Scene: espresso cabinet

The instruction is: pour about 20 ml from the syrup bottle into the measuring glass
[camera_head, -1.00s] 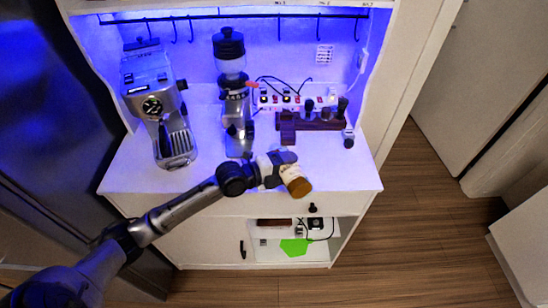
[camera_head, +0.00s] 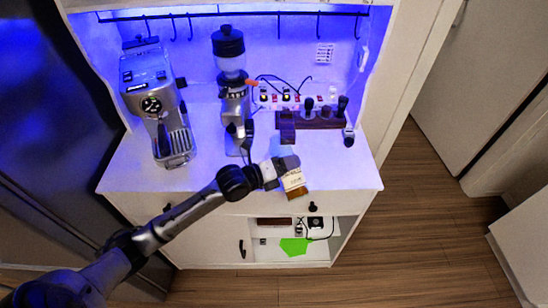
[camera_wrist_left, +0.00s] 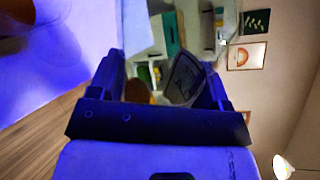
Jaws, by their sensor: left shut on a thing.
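My left gripper (camera_head: 283,166) is shut on the syrup bottle (camera_head: 293,180) in the head view, at the counter's front edge. The bottle has a pale label with print and an amber end that points down toward the front. It looks tilted, but I cannot tell by how much. In the left wrist view my left gripper's fingers (camera_wrist_left: 160,85) stand either side of a dark rounded shape and a brown patch; I cannot tell which part of the bottle these are. I cannot make out the measuring glass in either view. My right gripper is not in view.
On the counter (camera_head: 225,185) stand an espresso machine (camera_head: 155,100), a grinder (camera_head: 232,85) and a dark wooden stand (camera_head: 310,120) with tools. Below is an open shelf with a green item (camera_head: 295,246). The counter's front right is clear.

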